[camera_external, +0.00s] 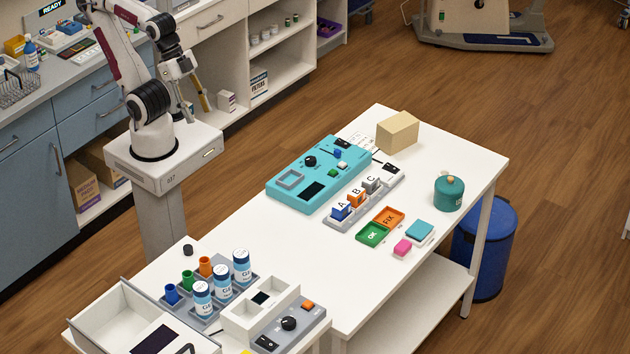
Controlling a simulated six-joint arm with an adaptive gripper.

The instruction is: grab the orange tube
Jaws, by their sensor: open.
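The orange tube (205,266) stands upright in a grey rack (183,313) at the near left of the white table. A green tube (188,281) and a blue tube (171,293) stand in the same row, to its lower left. Three white-and-blue labelled bottles (222,281) stand in the row beside them. My gripper (194,104) is open and empty. It hangs high near my base, behind the table and well apart from the tube. Its fingertips are small and hard to make out.
A small black cap (188,250) lies behind the rack. A white box (262,308), a grey knob panel (290,325) and an open white drawer-like tray (125,308) crowd the rack's near side. A teal panel (275,178) is farther off. The table between is clear.

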